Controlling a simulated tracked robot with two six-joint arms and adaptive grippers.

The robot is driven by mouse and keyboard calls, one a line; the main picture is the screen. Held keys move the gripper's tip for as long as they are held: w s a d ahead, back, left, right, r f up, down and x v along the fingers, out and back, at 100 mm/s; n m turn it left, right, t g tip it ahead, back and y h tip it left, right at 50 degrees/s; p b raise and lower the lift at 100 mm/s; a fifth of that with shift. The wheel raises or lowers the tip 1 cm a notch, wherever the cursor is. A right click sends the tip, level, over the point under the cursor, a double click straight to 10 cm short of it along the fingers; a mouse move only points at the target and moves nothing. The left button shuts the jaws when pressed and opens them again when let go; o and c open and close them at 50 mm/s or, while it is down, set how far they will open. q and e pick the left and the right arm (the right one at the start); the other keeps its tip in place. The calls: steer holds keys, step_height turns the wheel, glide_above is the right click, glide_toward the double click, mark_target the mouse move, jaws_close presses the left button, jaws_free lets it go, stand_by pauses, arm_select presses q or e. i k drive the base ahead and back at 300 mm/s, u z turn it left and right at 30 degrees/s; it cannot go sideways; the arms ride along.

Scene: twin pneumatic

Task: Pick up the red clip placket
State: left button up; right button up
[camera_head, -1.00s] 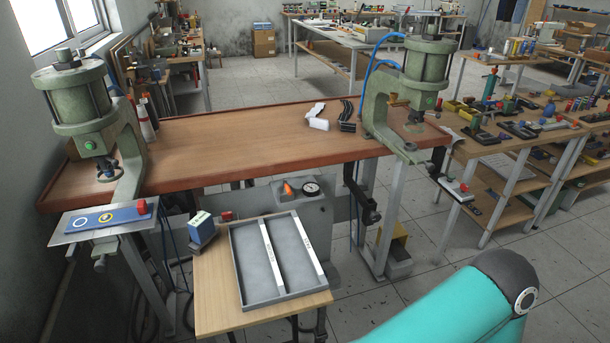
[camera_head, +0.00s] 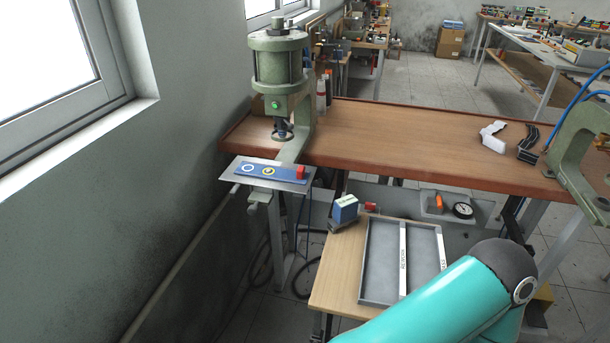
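I cannot make out for sure a red clip placket. White pieces (camera_head: 493,138) and black pieces (camera_head: 528,146) lie at the right part of the wooden bench top; their details are too small to tell. A grey tray (camera_head: 375,302) with light labelled strips stands on the small wooden side table. A small red block (camera_head: 300,172) sits at the right end of a blue strip on the plate by the left press. Neither gripper is in view; only a teal link of my own arm shows at the lower right.
A green press (camera_head: 281,75) stands at the bench's left end, with a metal plate (camera_head: 235,175) jutting forward. Another press (camera_head: 578,145) is cut off at right. A blue box (camera_head: 345,210) stands beside the tray. The bench middle (camera_head: 400,135) is clear.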

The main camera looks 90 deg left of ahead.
mark_target(299, 177)
steer(key=u, duration=0.5)
steer(key=k, duration=0.3)
steer(key=z, duration=0.95)
steer(key=i, duration=0.1)
steer(key=u, duration=1.85)
